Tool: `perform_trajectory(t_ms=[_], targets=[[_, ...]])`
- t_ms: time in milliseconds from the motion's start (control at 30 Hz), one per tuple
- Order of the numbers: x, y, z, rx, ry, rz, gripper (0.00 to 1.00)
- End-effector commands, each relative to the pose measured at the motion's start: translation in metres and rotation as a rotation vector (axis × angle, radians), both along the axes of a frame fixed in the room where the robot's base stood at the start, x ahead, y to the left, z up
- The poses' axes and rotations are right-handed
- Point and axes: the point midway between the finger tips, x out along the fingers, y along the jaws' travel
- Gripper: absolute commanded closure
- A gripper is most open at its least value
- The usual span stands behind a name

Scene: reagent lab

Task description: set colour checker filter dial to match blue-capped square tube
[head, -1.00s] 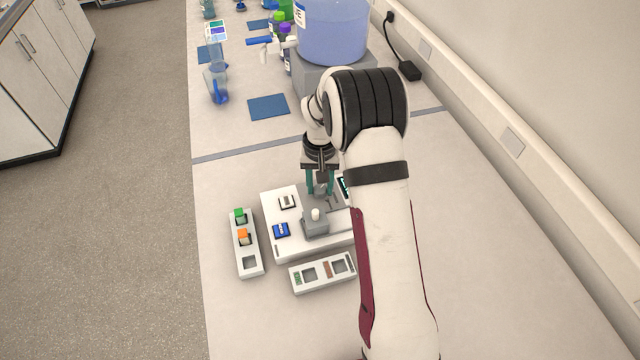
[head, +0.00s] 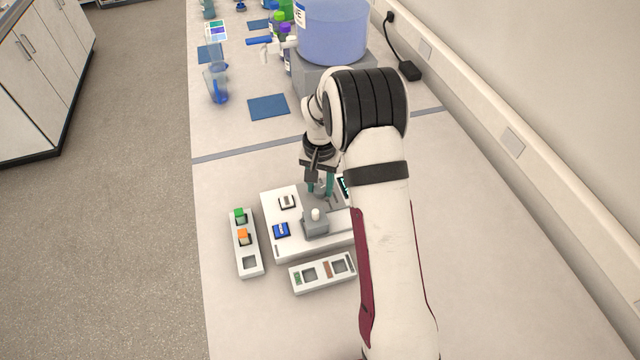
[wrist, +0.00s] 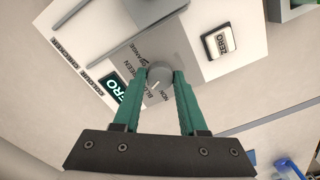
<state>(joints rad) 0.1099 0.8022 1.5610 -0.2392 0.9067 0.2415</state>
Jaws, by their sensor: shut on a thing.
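The colour checker (head: 284,205) is a white box on the bench, also in the wrist view (wrist: 205,15). Its grey filter dial (wrist: 158,73) has a light pointer line and sits beside printed labels, among them GREEN and ORANGE; the labels are partly covered, and I cannot tell which one the line meets. My gripper (wrist: 160,82) is shut on the dial, a green finger on each side; in the head view it is above the checker's far part (head: 320,183). A blue square top (head: 281,230), apparently the blue-capped tube, sits at the checker's near left.
A white rack (head: 249,262) with green and orange caps and an empty slot stands left. Another white holder (head: 312,286) lies in front. A dark display (wrist: 120,95) and a ZERO button (wrist: 220,41) are near the dial. Bench at left front is clear.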

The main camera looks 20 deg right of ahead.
Motion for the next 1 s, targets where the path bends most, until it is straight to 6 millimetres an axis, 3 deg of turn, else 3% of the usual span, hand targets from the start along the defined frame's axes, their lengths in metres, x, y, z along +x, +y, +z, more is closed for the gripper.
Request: perform_trajectory(t_ms=[33,67,200,467,600,667,1000], targets=[[-0.001,0.001,0.0,0.001,0.002,-0.001,1.0],[-0.001,0.001,0.0,0.001,0.002,-0.001,0.55],[0.0,0.0,0.0,0.001,0.002,-0.001,0.3],[0.0,0.0,0.0,0.001,0.001,0.0,0.28],[0.0,0.0,0.011,-0.001,-0.001,0.0,0.28],[0.001,0.0,0.023,-0.001,-0.003,0.0,0.28],[0.001,0.0,0.126,0.0,-0.004,0.0,0.28]])
